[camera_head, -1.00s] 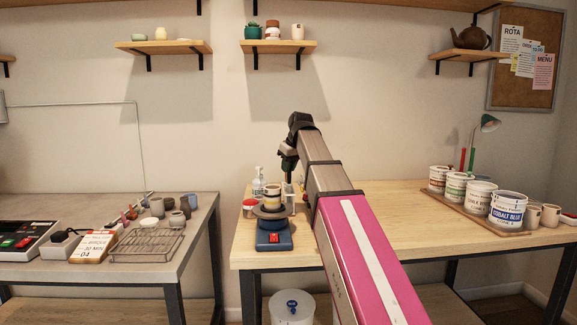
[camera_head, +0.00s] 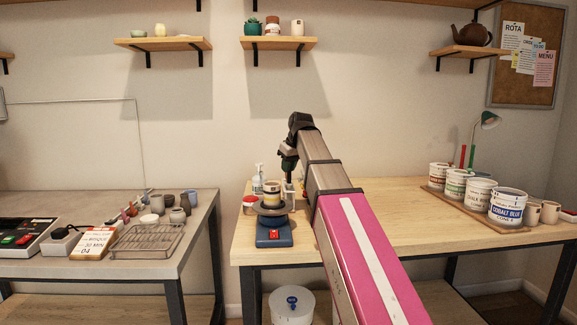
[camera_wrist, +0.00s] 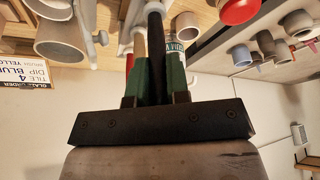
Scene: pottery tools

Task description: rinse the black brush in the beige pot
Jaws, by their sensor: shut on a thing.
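My gripper (camera_wrist: 152,85) has green fingers closed around a dark upright handle, the black brush (camera_wrist: 154,42). In the head view my gripper (camera_head: 288,172) hangs downward at the left part of the wooden table, just behind the turntable. The brush's lower end is hidden there. In the wrist view a wide-mouthed beige-grey pot (camera_wrist: 60,42) stands to the left of the brush, apart from it. A smaller beige pot (camera_wrist: 185,26) is close on the brush's right. I cannot tell which is the task's beige pot.
A blue-based turntable (camera_head: 274,235) bears a banded pot (camera_head: 272,188). A spray bottle (camera_head: 258,180) and a red-lidded jar (camera_head: 249,205) are close by. Paint tubs (camera_head: 480,196) stand at the right. The middle of the wooden table looks clear.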

